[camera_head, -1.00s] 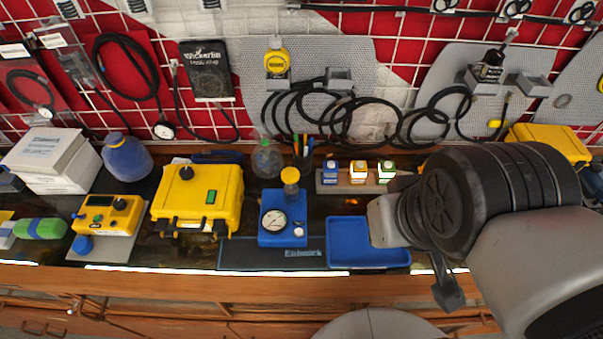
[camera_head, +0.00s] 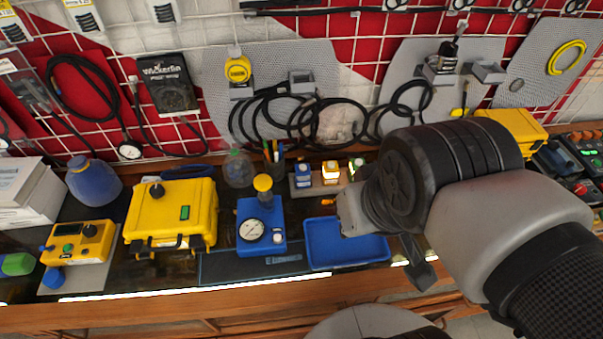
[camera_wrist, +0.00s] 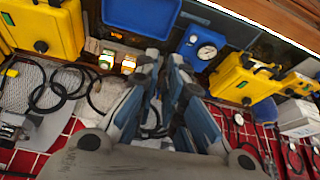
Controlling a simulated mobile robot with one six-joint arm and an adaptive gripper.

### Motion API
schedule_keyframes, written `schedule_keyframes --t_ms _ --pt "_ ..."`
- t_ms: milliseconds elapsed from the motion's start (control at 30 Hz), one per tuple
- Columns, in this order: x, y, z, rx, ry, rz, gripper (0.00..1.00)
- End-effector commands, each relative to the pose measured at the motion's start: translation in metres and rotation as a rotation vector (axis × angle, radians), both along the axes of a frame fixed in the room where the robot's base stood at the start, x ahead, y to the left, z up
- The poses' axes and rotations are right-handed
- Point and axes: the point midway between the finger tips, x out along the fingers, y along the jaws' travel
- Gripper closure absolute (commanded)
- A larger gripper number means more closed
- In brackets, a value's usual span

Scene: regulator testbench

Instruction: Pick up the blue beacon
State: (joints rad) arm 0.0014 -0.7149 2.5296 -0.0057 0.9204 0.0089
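The blue beacon (camera_head: 303,176) is a small blue block with a pale top. It stands at the left end of a small rack, beside an orange-lit beacon (camera_head: 330,172) and a green-lit beacon (camera_head: 356,167). The orange (camera_wrist: 128,65) and green (camera_wrist: 105,61) beacons show left of the fingers; I cannot make out the blue one there.
A blue tray (camera_head: 347,262) lies in front of the rack. A blue gauge block (camera_head: 262,238) stands left of it, then a yellow case (camera_head: 170,215). A cup of pens (camera_head: 274,165) is left of the rack. Cables hang on the wall grid behind.

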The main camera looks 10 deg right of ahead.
Motion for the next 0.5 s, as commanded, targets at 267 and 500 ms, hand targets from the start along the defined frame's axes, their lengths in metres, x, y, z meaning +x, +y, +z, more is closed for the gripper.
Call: schedule_keyframes --t_ms 267,500 --pt "0.089 -0.002 -0.008 -0.005 0.015 -0.035 0.69" --pt "0.18 -0.001 -0.047 -0.006 0.018 -0.064 0.53"
